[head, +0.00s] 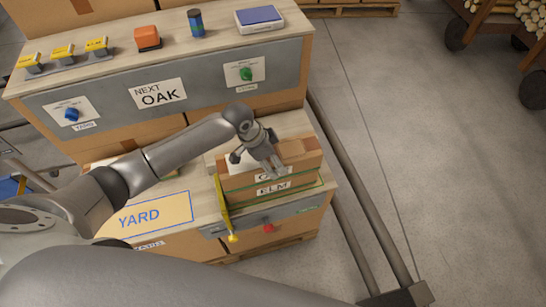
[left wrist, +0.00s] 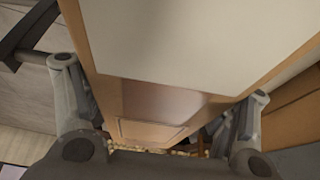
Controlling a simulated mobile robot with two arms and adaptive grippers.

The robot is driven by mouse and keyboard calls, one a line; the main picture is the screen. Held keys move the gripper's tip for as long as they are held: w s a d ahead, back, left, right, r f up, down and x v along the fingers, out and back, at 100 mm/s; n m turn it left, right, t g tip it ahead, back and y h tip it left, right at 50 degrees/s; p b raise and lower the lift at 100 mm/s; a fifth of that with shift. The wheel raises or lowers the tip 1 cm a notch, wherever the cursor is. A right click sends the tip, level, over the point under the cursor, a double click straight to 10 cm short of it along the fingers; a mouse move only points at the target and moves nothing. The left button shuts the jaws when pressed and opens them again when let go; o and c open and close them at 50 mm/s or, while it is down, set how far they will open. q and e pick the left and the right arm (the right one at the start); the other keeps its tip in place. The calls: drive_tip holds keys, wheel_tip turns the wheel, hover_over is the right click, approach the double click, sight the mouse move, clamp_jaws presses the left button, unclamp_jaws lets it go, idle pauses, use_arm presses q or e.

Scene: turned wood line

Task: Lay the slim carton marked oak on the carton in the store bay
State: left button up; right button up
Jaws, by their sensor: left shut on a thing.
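The slim carton (head: 304,163), its label partly hidden by my fingers, lies level over the carton marked ELM (head: 306,184) in the bay at the right of the bench. It looks in contact with the ELM carton or very close to it; I cannot tell which. My left gripper (head: 270,167) reaches in from the left and is shut on the slim carton. In the left wrist view the carton (left wrist: 190,40), with a pale label, sits between the fingers of the left gripper (left wrist: 162,82). My right gripper is not in view.
A yellow lever (head: 224,205) stands at the bay's left edge, with a red knob (head: 268,228) in front. The YARD panel (head: 150,217) is left of it. A NEXT OAK sign (head: 159,94) and a green knob (head: 246,74) are behind.

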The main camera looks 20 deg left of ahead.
use_arm(q)
drive_tip(key=o, duration=1.7)
drive_tip(key=shift+f, duration=0.15)
drive_tip(key=v, duration=1.2)
